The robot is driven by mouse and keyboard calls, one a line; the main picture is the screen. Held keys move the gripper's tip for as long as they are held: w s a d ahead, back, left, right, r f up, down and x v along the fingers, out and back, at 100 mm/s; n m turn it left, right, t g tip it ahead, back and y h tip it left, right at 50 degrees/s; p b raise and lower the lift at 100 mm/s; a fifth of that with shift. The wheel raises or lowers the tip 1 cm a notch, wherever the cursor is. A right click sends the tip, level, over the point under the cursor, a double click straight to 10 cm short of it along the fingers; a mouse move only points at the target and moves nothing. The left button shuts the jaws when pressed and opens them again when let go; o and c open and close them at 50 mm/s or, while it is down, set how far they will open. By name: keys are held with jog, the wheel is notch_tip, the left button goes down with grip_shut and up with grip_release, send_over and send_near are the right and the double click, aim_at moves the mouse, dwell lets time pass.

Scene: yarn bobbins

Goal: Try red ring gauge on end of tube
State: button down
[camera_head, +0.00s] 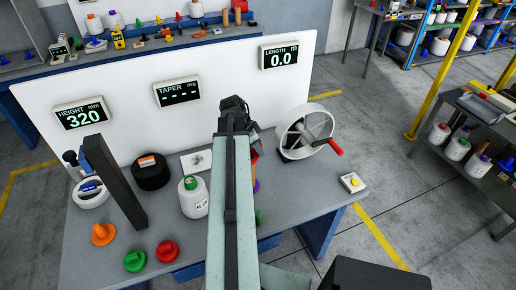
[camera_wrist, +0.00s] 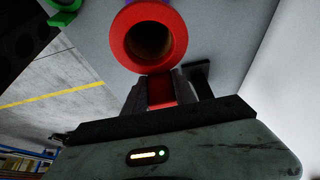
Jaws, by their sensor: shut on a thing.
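The red ring gauge (camera_wrist: 150,68) fills the top middle of the wrist view, its round mouth facing the camera. My gripper (camera_wrist: 163,88) is shut on its red grip below the ring. The hole looks dark brown inside; I cannot tell whether a tube end is in it. In the head view my arm hides most of my gripper, and only a bit of red (camera_head: 255,155) shows beside it. A white yarn bobbin (camera_head: 194,204) with a dark green top stands upright on the bench left of my arm; its tube end is small here.
A dark upright post (camera_head: 115,183) stands left. Orange (camera_head: 103,235), green (camera_head: 135,261) and red (camera_head: 168,251) knobbed pieces lie in front. A black roll (camera_head: 151,172) and a wheel with a red handle (camera_head: 336,148) stand behind. The taper display (camera_head: 178,92) shows dashes.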

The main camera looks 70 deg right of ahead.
jog(key=shift+r, duration=0.1)
jog(key=shift+r+p, duration=3.4)
jog(key=shift+p, duration=0.1)
notch_tip(320, 180, down, 6)
jog(key=b, duration=0.6)
jog(key=shift+f+b, duration=0.45)
dwell(1.0)
jog(key=shift+r+p, duration=3.45)
